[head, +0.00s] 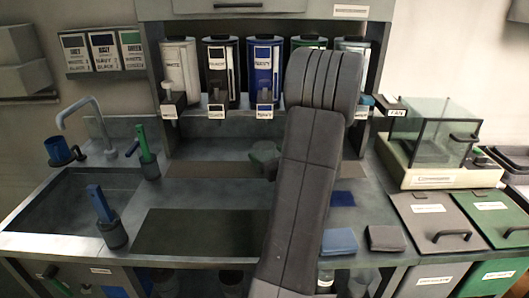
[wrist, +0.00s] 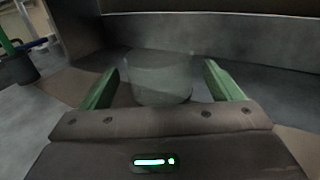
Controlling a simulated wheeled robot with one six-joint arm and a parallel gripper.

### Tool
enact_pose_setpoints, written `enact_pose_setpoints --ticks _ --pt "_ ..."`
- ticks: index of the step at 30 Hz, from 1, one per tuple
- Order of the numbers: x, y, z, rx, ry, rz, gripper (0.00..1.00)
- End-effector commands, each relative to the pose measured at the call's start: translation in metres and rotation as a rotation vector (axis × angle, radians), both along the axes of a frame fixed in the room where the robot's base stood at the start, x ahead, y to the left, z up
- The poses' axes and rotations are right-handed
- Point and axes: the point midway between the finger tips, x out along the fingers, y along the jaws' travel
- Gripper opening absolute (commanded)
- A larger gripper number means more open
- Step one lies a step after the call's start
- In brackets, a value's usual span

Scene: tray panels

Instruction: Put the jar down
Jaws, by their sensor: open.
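The jar (wrist: 160,75) is a pale grey-green, see-through round vessel. In the wrist view it stands upright on the grey worktop, between and just beyond my fingertips. My gripper (wrist: 160,88) has two green fingers spread wide, one on each side of the jar, with a visible gap at each side. In the head view my gripper (head: 265,153) shows as a small green shape at the back middle of the counter, partly behind my arm. I cannot pick out the jar from it there.
Several labelled dispensers, such as the blue one (head: 263,70), line the back. A sink (head: 70,210) is at left, with a green-handled tool in a dark cup (head: 149,168). A dark mat (head: 195,232) lies clear in front. A glass box (head: 435,135) stands at right.

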Motion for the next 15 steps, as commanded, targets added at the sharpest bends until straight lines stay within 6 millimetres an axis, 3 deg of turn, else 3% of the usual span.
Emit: enact_pose_setpoints --ticks 6,15 --pt "-0.031 -0.019 0.000 0.000 -0.001 -0.003 0.85" --pt "-0.042 -0.024 0.000 0.000 -0.001 0.000 0.85"
